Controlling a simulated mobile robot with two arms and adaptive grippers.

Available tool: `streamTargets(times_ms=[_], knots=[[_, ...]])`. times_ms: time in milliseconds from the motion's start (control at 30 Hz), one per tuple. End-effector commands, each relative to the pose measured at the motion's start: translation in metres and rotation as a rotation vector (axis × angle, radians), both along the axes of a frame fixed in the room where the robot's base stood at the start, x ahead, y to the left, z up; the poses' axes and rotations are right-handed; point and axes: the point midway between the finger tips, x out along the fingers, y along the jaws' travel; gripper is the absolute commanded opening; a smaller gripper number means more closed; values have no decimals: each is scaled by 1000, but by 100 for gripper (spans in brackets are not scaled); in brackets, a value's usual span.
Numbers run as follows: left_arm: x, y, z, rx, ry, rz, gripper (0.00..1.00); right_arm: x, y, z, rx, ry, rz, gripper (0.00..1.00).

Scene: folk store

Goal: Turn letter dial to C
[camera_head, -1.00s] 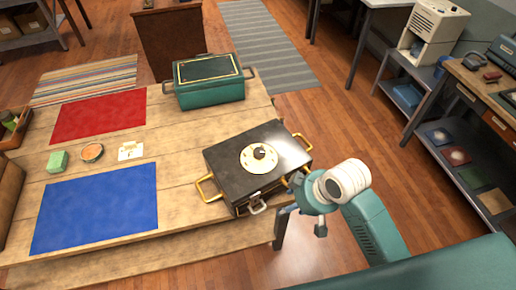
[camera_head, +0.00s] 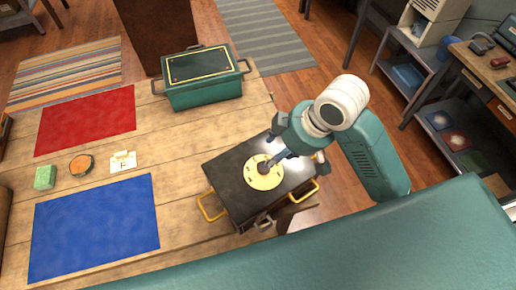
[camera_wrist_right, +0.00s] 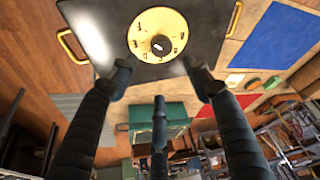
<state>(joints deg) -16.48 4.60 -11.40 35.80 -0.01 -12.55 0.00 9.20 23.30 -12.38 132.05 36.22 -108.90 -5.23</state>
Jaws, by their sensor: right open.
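The letter dial (camera_head: 258,178) is a round cream disc on top of a black box (camera_head: 228,168) with brass handles. In the right wrist view the dial (camera_wrist_right: 143,28) has a dark central knob (camera_wrist_right: 160,45) and small marks around its rim; I cannot read which letter is selected. My right gripper (camera_head: 270,164) is above the dial and partly covers it in the head view. In the right wrist view its fingers (camera_wrist_right: 157,71) are open and spread, with the knob visible beyond the gap between them; they hold nothing. My left gripper is not in view.
A teal box (camera_head: 203,88) stands behind on the wooden table. A red mat (camera_head: 86,119), a blue mat (camera_head: 95,225), a green block (camera_head: 45,177), a small round dish (camera_head: 81,165) and a card marked F (camera_head: 123,163) lie to the left.

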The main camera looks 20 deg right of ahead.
Motion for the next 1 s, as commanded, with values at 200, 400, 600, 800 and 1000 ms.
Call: streamTargets(times_ms=[200, 400, 600, 800, 1000], knots=[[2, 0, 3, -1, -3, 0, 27, 5, 8, -26, 1, 9, 3, 49], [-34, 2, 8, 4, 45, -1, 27, 17, 17, -61, 1, 9, 0, 49], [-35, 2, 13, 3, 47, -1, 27, 26, 24, -88, 1, 6, 2, 49], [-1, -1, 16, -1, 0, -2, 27, 29, 26, -99, 0, 2, 2, 49], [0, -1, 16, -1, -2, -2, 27, 29, 26, -99, 1, 2, 2, 49]])
